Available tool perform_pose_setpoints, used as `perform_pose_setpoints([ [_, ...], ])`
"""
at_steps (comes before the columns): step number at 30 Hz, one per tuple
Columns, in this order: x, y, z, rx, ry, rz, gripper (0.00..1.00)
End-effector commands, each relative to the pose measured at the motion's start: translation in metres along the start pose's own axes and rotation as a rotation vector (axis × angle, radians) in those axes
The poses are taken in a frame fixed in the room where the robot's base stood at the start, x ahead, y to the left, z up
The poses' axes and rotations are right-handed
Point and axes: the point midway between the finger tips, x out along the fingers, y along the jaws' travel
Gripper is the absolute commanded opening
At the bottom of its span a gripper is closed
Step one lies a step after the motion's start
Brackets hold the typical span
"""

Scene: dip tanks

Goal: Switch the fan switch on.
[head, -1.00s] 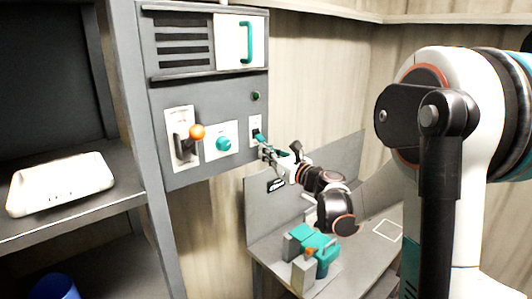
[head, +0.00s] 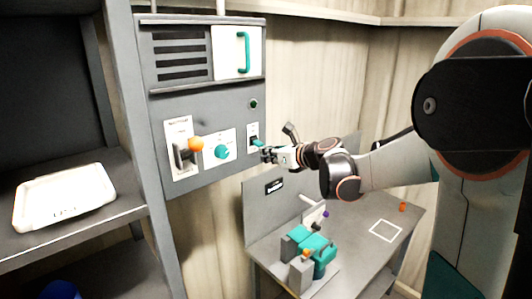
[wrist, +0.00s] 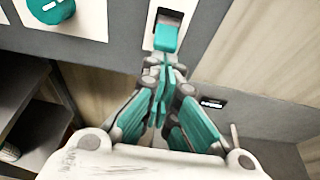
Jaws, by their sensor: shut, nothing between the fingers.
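The switch at my fingertips, a teal rocker in a white plate (head: 253,130), sits on the right of the grey panel. I take it as the fan switch; its label is not readable. In the wrist view the teal rocker (wrist: 166,38) sticks out at the bottom of a dark slot. My gripper (head: 267,154) is shut and empty, with its fingertips just below the rocker. The wrist view shows the fingers (wrist: 163,66) pressed together, very close to the rocker; I cannot tell whether they touch it.
A small dark green lamp (head: 253,104) is above the switch. Left of it are a teal knob (head: 222,152) and an orange-ball lever (head: 195,144). A bench (head: 345,262) with a teal and grey fixture (head: 318,248) stands below. A shelf with a white tray (head: 65,196) is at left.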

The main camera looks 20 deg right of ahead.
Motion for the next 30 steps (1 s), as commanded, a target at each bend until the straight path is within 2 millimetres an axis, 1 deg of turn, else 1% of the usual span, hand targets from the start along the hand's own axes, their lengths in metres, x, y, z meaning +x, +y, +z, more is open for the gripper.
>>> perform_pose_setpoints([
  [1, -0.003, 0.001, 0.009, -0.002, 0.043, 0.001, 0.00],
  [6, -0.009, 0.001, 0.016, -0.001, 0.199, 0.002, 0.00],
  [7, -0.009, 0.001, 0.015, 0.000, 0.213, 0.001, 0.00],
  [9, -0.008, 0.000, 0.012, 0.001, 0.206, 0.000, 0.00],
  [14, -0.008, 0.000, 0.012, 0.000, 0.204, 0.000, 0.00],
  [25, -0.012, 0.000, 0.025, 0.000, 0.203, 0.001, 0.00],
  [30, -0.013, 0.000, 0.027, 0.000, 0.203, 0.001, 0.00],
])
